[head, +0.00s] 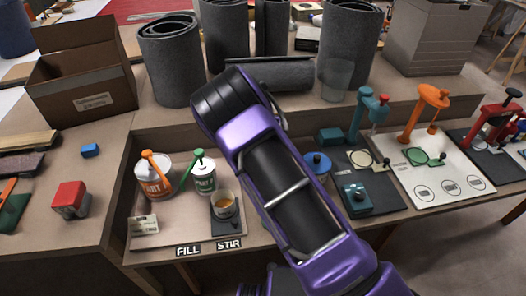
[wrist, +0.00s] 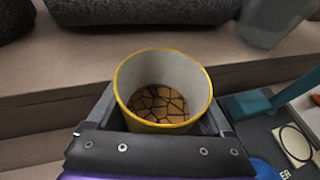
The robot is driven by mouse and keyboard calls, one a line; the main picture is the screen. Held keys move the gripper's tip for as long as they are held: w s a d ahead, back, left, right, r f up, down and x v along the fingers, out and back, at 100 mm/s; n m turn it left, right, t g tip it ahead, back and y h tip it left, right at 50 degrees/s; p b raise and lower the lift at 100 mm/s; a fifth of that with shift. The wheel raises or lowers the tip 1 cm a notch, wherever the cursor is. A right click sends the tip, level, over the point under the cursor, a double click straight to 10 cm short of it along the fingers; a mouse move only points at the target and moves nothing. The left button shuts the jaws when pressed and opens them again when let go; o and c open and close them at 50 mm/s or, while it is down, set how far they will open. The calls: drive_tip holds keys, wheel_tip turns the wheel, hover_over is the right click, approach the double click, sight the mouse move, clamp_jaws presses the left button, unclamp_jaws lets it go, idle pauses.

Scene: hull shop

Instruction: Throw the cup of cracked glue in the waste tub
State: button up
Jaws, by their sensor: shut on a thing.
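In the wrist view my gripper (wrist: 160,108) is shut on a cup (wrist: 128,72) with a yellow rim and pale inside. The cup is upright, and brown glue with dark cracks covers its bottom. It is held in front of the raised wooden ledge, near the grey rolls. In the head view my own arm hides the gripper and this cup. I cannot make out a waste tub for certain in either view.
Another cup with amber content (head: 225,207) stands on the STIR pad. Paint cans (head: 153,178) stand to its left. Grey rolls (head: 170,60) and a clear cup (head: 337,80) line the ledge. A cardboard box (head: 85,75) is at left. Coloured clamp tools (head: 428,105) stand at right.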

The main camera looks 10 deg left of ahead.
drive_tip(key=shift+f, duration=0.65)
drive_tip(key=o, duration=1.2)
drive_tip(key=shift+c, duration=0.2)
drive_tip(key=p+v, duration=0.2)
drive_tip(key=v, duration=1.5)
drive_tip(key=shift+s+r, duration=0.15)
drive_tip(key=shift+r, duration=0.05)
